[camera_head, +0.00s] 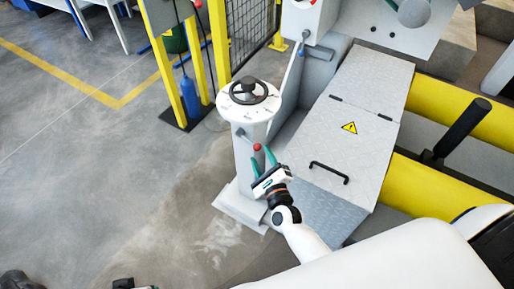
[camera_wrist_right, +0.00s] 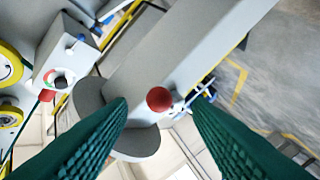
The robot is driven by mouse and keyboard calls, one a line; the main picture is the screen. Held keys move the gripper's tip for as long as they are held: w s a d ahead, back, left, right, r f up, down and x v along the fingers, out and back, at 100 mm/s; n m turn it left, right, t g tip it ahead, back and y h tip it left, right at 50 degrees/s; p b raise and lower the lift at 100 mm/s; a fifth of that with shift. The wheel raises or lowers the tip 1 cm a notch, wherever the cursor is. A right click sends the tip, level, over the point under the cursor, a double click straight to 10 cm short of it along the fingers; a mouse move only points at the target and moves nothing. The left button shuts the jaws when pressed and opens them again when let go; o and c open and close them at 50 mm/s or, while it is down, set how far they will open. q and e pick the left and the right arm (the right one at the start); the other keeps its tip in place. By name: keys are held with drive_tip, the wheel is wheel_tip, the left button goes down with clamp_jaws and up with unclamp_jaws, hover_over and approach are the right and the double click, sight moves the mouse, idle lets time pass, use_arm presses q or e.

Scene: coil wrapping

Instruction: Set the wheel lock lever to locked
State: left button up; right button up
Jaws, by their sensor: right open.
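The wheel lock lever ends in a red ball knob (camera_head: 257,147) on the front of the white handwheel column (camera_head: 252,118). In the right wrist view the red knob (camera_wrist_right: 159,99) shows nearly end-on, and its lever stem is hidden behind it. My right gripper (camera_head: 261,156) is open, with its green fingertips close to the knob. In the wrist view the knob lies between the two fingers (camera_wrist_right: 162,108), with a gap on each side. I cannot tell how deep the knob is between them. The fingers of my left gripper are not in view.
A black handwheel (camera_head: 248,91) tops the column. A grey hatch cover (camera_head: 345,125) with a black handle (camera_head: 328,173) lies to the right, beside yellow beams (camera_head: 455,105). Yellow posts (camera_head: 168,70) and a mesh fence (camera_head: 250,28) stand behind. The floor at left is clear.

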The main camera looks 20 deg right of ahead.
sight(257, 146)
drive_tip(key=w, duration=0.5)
drive_tip(key=shift+d, duration=0.1)
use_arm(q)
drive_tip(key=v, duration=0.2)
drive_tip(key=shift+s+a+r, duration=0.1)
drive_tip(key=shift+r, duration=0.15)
